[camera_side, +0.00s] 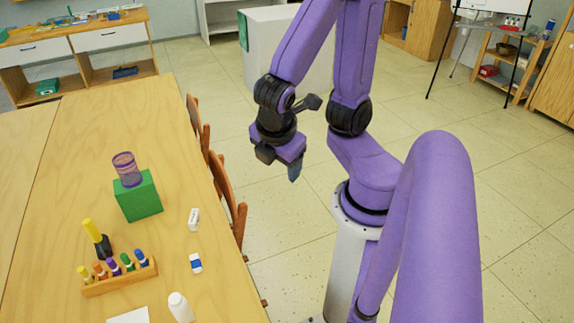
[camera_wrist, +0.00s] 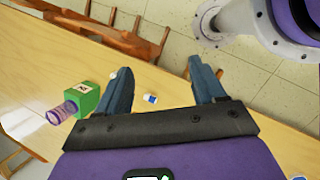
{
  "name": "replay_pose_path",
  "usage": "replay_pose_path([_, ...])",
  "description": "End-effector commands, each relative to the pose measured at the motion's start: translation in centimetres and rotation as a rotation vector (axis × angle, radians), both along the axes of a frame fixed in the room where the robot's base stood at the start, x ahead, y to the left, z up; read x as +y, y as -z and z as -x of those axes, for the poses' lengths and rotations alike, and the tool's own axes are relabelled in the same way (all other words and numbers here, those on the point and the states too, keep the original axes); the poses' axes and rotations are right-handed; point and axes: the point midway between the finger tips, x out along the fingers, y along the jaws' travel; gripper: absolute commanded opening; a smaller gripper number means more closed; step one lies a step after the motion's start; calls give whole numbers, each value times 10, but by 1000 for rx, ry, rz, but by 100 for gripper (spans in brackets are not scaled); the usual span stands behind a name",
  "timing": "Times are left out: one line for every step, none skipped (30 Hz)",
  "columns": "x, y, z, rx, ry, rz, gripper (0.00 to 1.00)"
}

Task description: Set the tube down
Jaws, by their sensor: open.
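A see-through purple tube (camera_side: 127,169) stands upright on top of a green block (camera_side: 139,198) on the wooden table. In the wrist view the tube (camera_wrist: 61,112) shows at the left, against the green block (camera_wrist: 86,99). My gripper (camera_side: 280,165) is raised beyond the table's right edge, over the chairs and floor, well apart from the tube. In the wrist view its two blue-grey fingers (camera_wrist: 158,70) are spread wide with nothing between them in their grip.
A wooden holder (camera_side: 120,279) with several coloured markers, a yellow-and-black bottle (camera_side: 97,239), a white eraser (camera_side: 194,219), a blue-and-white eraser (camera_side: 196,263) and a white bottle (camera_side: 180,307) are on the near table. Chairs (camera_side: 226,190) line its right edge.

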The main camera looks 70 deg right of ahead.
Motion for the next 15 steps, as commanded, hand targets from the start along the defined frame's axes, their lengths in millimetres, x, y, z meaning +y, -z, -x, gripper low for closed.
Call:
replay_pose_path([6, -5, 7, 15, 42, -92, 69])
replay_pose_path([10, -7, 11, 26, 65, -139, 69])
replay_pose_path([15, -10, 16, 37, 91, -197, 69])
replay_pose_path([19, -12, 19, 45, 107, -237, 69])
replay_pose_path([22, -14, 21, 52, 123, -271, 69])
replay_pose_path([26, -17, 24, 60, 139, -309, 69])
replay_pose_path([28, -18, 26, 64, 150, -333, 69])
replay_pose_path([30, -20, 27, 67, 157, -351, 69])
replay_pose_path([32, -21, 28, 72, 166, -369, 69])
replay_pose_path([33, -22, 29, 73, 170, -380, 69])
replay_pose_path([33, -22, 29, 74, 173, -386, 69])
replay_pose_path([34, -22, 30, 75, 175, -391, 69])
replay_pose_path([34, -22, 30, 75, 176, -392, 69])
replay_pose_path([34, -22, 30, 76, 176, -393, 69])
replay_pose_path([34, -22, 30, 76, 175, -391, 69])
